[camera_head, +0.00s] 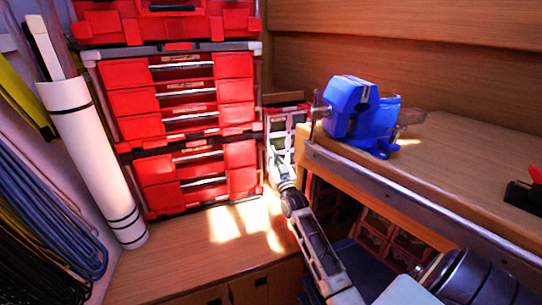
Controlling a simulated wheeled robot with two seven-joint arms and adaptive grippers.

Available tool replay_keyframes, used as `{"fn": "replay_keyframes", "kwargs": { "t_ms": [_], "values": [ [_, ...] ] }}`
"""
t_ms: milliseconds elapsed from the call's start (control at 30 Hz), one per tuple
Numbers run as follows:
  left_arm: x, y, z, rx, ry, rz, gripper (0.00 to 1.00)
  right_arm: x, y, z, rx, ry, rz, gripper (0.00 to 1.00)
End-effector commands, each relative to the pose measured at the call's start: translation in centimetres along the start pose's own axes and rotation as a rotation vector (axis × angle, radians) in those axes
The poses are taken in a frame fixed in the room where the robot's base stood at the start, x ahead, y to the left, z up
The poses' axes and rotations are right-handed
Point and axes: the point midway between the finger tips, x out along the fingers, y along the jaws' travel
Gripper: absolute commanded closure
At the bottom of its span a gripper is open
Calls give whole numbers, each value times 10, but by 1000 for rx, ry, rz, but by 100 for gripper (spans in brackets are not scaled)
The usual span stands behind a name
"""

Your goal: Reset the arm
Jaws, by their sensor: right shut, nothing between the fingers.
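My right gripper (271,152) is shut and empty. Its arm comes in from the lower right and reaches up and away, in front of the workbench's left end. The gripper is small and far in the view, just right of the red drawer stack (200,165). I cannot tell whether it touches anything there. My left gripper is not in view.
A blue vise (352,108) stands on the wooden workbench (455,150) at the right. Coiled lines (45,215) hang at the left, next to a white roll (95,160).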

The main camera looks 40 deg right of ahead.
Motion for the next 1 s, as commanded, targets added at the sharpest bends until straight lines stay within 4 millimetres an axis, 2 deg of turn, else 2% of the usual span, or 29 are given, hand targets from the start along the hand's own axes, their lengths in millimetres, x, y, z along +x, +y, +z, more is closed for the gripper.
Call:
{"fn": "replay_keyframes", "kwargs": {
  "t_ms": [200,1000],
  "values": [
    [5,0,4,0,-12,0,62,-5,0,0,0,-1,0,100],
    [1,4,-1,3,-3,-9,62,-5,0,0,0,-1,0,100]
  ]
}}
